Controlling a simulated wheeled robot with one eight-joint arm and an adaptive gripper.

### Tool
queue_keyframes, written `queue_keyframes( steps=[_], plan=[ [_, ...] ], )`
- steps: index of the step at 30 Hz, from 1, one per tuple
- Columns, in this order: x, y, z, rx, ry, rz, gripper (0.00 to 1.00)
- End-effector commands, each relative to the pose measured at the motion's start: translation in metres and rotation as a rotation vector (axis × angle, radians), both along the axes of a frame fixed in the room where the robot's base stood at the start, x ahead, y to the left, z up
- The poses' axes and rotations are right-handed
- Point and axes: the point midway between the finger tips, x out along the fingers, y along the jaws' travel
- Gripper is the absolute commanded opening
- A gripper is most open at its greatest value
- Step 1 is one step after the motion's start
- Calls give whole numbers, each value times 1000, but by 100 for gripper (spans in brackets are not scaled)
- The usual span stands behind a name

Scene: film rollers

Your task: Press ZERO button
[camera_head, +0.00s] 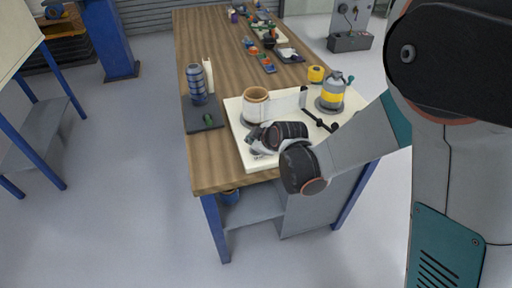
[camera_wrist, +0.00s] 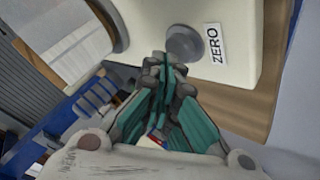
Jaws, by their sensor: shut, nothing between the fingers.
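The ZERO button is a round grey knob (camera_wrist: 184,43) on the white base board, beside a white label (camera_wrist: 215,44) reading ZERO in the wrist view. My gripper (camera_wrist: 164,62) is shut and empty, its fingertips just below and left of the button in that picture. I cannot tell whether they touch it. In the head view my gripper (camera_head: 258,146) is over the near left part of the white board (camera_head: 245,157). The button cannot be made out there.
On the board stand a cream roller (camera_head: 255,104), a white upright plate (camera_head: 303,97) and a grey canister with a yellow band (camera_head: 331,95). A dark stand with a blue ribbed cylinder (camera_head: 196,85) is left of it. The wooden table (camera_head: 217,160) holds small items at its far end.

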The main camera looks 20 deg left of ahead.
Motion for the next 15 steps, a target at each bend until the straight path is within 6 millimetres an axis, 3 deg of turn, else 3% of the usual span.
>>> queue_keyframes(
  steps=[15],
  plan=[
    [0, 0, -5, 0, 0, 0, 0]
  ],
)
